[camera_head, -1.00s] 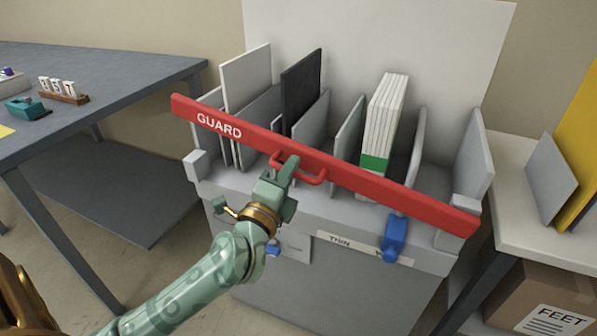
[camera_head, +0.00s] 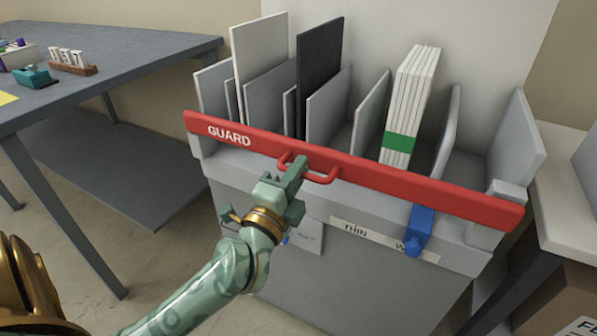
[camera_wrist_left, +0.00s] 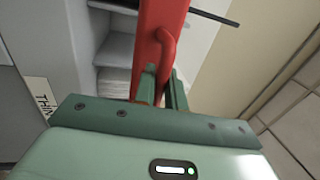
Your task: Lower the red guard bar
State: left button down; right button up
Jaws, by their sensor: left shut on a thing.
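The red guard bar (camera_head: 400,180), lettered GUARD, runs across the front of the grey slotted rack (camera_head: 262,160). It sits low, close to the rack's front edge, in front of the slots. A red loop handle (camera_head: 322,178) sticks out from its front. My left gripper (camera_head: 292,172) is shut on the handle. In the left wrist view the bar (camera_wrist_left: 158,30) runs up from between the fingers (camera_wrist_left: 162,88), with the handle's curve beside them. The fingers hide part of the handle. My right gripper is not in view.
The rack holds grey dividers, a black panel (camera_head: 318,75) and a white stack with a green band (camera_head: 398,142). A blue clamp (camera_head: 418,230) hangs on its front right. A grey table (camera_head: 110,75) stands left, a pale table (camera_head: 565,200) right.

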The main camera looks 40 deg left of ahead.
pick_arm(q)
jog(key=shift+f, duration=0.55)
jog(key=c, duration=1.7)
grip_release()
jog(key=shift+c, duration=0.2)
jog(key=shift+o, duration=0.9)
jog(key=shift+r, duration=0.1)
